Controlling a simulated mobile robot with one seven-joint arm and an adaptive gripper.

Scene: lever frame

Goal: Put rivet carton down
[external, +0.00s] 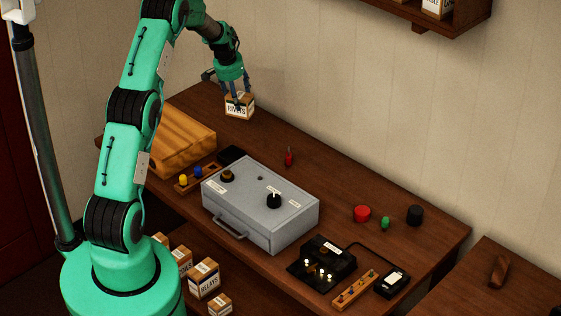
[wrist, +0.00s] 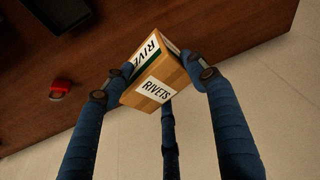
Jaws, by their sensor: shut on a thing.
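The rivet carton (external: 239,109) is a small brown box with white labels reading RIVETS. It shows near the back edge of the brown table (external: 340,200) in the external view, by the wall. My gripper (external: 238,95) points down and is shut on it from above. In the wrist view the carton (wrist: 154,88) sits between the blue fingers, tilted in the picture, with two labelled faces showing. I cannot tell whether its underside touches the table or hangs just above it.
A wooden block (external: 178,140) lies left of the carton. A grey metal box (external: 260,205) with knobs stands in front. A small red item (external: 288,157) stands to the right, with clear table around it. Several cartons (external: 204,279) sit lower down. A shelf (external: 450,15) hangs at upper right.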

